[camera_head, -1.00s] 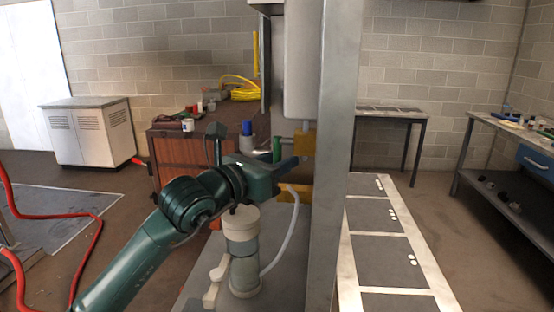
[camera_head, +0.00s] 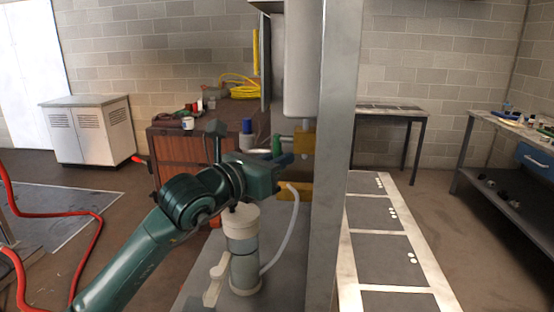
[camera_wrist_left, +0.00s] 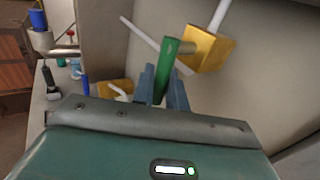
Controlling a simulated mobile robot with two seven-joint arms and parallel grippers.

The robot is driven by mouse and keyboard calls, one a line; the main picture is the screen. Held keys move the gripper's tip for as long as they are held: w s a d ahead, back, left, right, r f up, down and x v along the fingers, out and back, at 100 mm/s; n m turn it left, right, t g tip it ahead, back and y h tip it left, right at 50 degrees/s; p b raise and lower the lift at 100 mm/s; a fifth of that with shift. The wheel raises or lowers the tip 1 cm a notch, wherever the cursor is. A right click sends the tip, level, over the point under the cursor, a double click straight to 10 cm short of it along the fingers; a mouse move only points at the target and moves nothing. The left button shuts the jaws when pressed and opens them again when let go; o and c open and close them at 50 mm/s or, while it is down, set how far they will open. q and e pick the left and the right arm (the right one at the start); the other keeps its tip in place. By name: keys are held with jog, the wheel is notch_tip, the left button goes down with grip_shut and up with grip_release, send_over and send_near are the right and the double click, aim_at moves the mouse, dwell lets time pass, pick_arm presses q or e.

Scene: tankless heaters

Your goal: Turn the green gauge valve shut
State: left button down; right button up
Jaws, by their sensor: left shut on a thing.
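The green gauge valve handle (camera_wrist_left: 168,68) is a flat green lever on a yellow brass block (camera_wrist_left: 208,48) in the left wrist view. In the head view the green handle (camera_head: 277,145) shows beside the brass block (camera_head: 305,139) under the white heater (camera_head: 301,60). My left gripper (camera_wrist_left: 164,90) has its two blue fingers shut on the lower part of the handle, one on each side. In the head view the left gripper (camera_head: 287,160) is just below the handle's top. The lever looks slightly tilted in the wrist view. My right gripper is not in view.
A metal post (camera_head: 338,120) stands just right of the heater. A second yellow fitting (camera_head: 296,192) with a white hose (camera_head: 284,240) is below the gripper. A grey and white cylinder (camera_head: 242,250) stands under my arm. A blue-capped item (camera_head: 247,127) is behind.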

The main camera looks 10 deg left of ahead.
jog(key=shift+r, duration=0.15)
pick_arm(q)
jog(key=shift+s+r+n+g+y+p, duration=0.35)
jog(key=shift+g+p, duration=0.25)
jog(key=shift+p, duration=0.3)
jog(key=g+p, duration=0.1)
jog(key=s+n+g+y+p, duration=0.1)
jog(key=n+g+p, duration=0.1)
jog(key=g+p, duration=0.1)
jog(key=shift+s+r+y, duration=0.1)
jog(key=shift+s+y, duration=0.15)
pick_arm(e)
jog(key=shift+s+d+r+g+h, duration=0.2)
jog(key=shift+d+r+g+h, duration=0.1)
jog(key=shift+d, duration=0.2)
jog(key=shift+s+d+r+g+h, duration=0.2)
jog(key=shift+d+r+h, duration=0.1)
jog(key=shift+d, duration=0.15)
pick_arm(q)
jog(key=shift+n, duration=0.25)
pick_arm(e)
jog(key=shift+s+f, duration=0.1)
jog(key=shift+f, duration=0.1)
pick_arm(q)
jog(key=c, duration=1.6)
grip_release()
jog(key=shift+c, duration=0.2)
jog(key=shift+o, duration=0.8)
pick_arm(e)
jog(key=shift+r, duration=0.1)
